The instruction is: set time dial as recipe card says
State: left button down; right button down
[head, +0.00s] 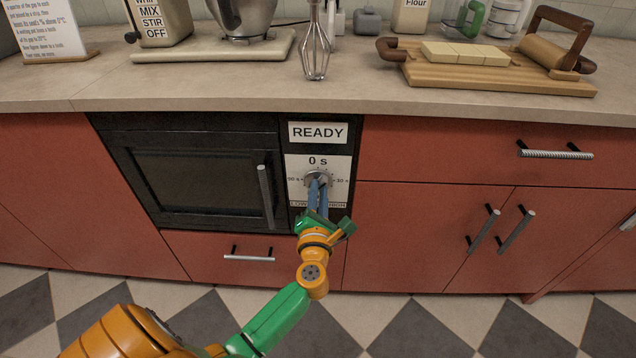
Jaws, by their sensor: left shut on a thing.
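The time dial (318,178) is a small round grey knob on the white control panel of the built-in oven. The panel reads "0 s" above the dial, with marks at its left and right sides. My left gripper (317,184) reaches up from below, and its blue fingers are shut on the dial. The fingers hide part of the dial and of the label under it. A "READY" sign (318,132) sits above the panel. The recipe card (50,28) stands on the counter at the top left, cut off by the frame; its small text is hard to read. My right gripper is not in view.
The black oven door (200,180) with its upright handle is left of the dial. Drawers and cupboards with bar handles are below and to the right. A mixer (160,22), a whisk (317,50) and a wooden board (490,80) stand on the counter (210,85).

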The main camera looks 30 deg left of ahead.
pick_arm(q)
jog(key=shift+m+p, duration=0.65)
jog(key=shift+m, duration=0.45)
jog(key=shift+m+p, duration=0.4)
jog(key=shift+m, duration=0.3)
jog(key=shift+f, duration=0.1)
jog(key=c, duration=0.8)
grip_release()
jog(key=shift+d, duration=0.15)
jog(key=v, duration=0.7)
